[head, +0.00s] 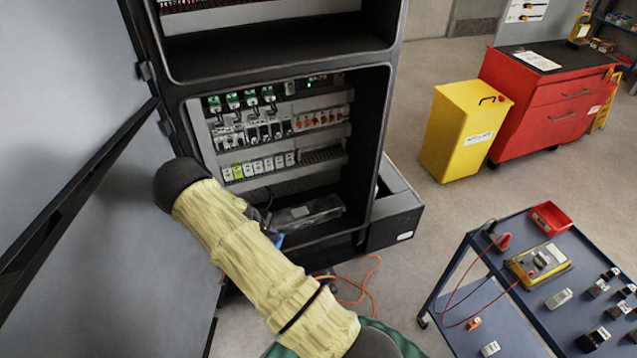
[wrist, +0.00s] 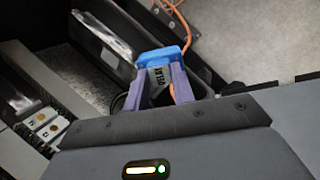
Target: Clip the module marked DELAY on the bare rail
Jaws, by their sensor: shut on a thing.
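My gripper (wrist: 165,88) is shut on a module with a blue end (wrist: 160,62) and a grey face with dark lettering that seems to read DELAY. The module stands between the two purple fingers, clear of any rail as far as I can see. In the head view my sleeved arm hides most of the gripper; a blue bit of the module (head: 279,240) shows beside it, low at the cabinet opening. The cabinet (head: 383,130) holds rows of fitted modules (head: 258,165). I cannot clearly pick out the bare rail.
The open cabinet door (head: 85,190) stands at the left. A clear-covered trough (head: 310,210) lies low in the cabinet. An orange cable (head: 365,285) runs over the floor. A blue bench (head: 510,325) with loose modules stands at right, a yellow bin (head: 460,130) behind.

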